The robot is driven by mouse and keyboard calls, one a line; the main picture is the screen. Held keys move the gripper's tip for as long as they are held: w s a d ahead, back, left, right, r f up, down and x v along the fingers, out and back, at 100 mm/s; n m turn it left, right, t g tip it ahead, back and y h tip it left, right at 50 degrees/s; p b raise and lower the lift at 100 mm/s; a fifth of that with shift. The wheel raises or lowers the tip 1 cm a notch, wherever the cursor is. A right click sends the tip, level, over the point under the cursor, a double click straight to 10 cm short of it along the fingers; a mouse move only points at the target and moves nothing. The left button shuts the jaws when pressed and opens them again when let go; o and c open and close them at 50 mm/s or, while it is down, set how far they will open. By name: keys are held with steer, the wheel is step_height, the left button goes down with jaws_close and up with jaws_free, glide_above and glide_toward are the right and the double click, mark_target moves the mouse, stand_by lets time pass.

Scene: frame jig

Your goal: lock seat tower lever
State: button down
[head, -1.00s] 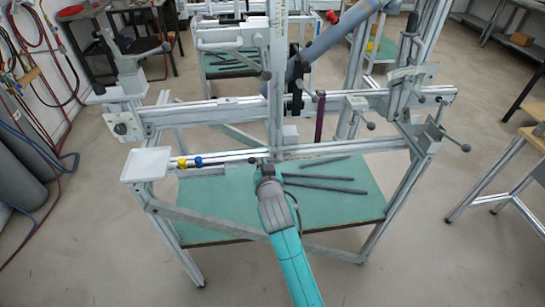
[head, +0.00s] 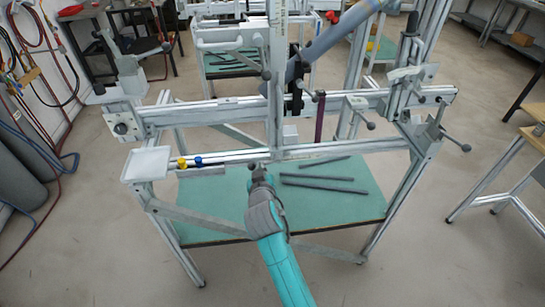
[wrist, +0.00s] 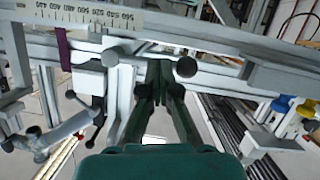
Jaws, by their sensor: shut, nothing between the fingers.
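The seat tower (head: 277,70) is the upright post with a scale in the middle of the frame jig. A dark round knob (wrist: 185,67), seemingly the end of the tower's lever, shows just right of my fingertips in the wrist view. My gripper (head: 260,173) is low at the tower's foot, in front of the lower rail. In the wrist view my gripper (wrist: 160,70) has its green fingers together and empty. I cannot tell whether they touch the knob. The lever's arm is mostly hidden behind the fingers and knob.
Yellow (head: 182,163) and blue (head: 198,161) knobs and a white tray (head: 146,164) are left along the lower rail. Dark tubes (head: 325,184) lie on the green shelf (head: 215,215) below. Clamp handles (head: 440,130) stick out at right. The floor in front is clear.

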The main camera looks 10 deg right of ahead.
steer(key=shift+d+f+n+h, duration=0.15)
steer(key=shift+f+n+h, duration=1)
steer(key=shift+n, duration=0.65)
steer(key=shift+d+f, duration=0.1)
steer(key=shift+f, duration=0.35)
stand_by(2.4)
steer(key=shift+r, duration=0.1)
